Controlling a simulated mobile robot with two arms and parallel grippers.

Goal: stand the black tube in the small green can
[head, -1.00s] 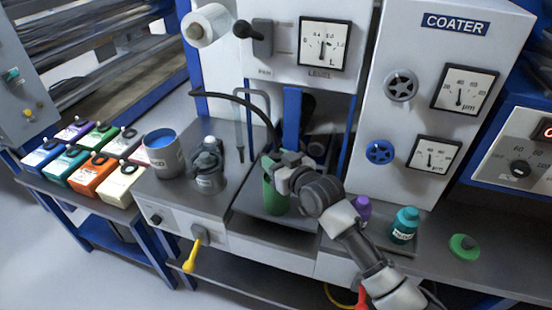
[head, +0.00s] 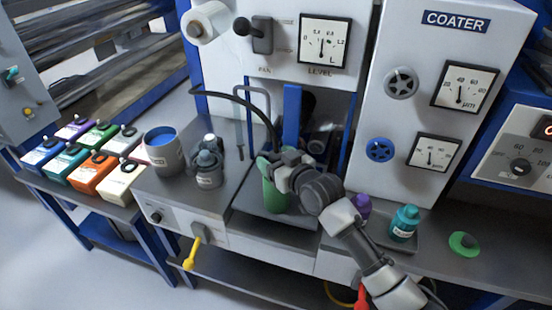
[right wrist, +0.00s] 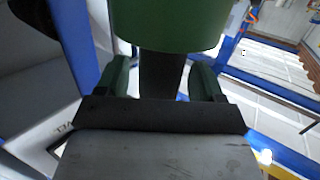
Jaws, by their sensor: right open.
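The green can (head: 276,195) stands upright on the tray at the front of the machine. The black tube (head: 240,98) arches from the left and comes down to the can's top, where my right gripper (head: 277,160) partly hides it. In the right wrist view, which looks upside down, the can (right wrist: 170,22) is at the top and the dark tube (right wrist: 162,75) runs from its edge between my right gripper's two green fingers (right wrist: 162,82). The fingers stand apart on both sides of the tube. Whether the tube's end is inside the can is hidden. My left gripper is out of view.
A grey pot (head: 208,176) and a blue-filled beaker (head: 165,165) stand left of the can. A purple bottle (head: 361,206) and a teal bottle (head: 404,224) stand to the right. The machine's blue post (head: 291,115) rises close behind the can.

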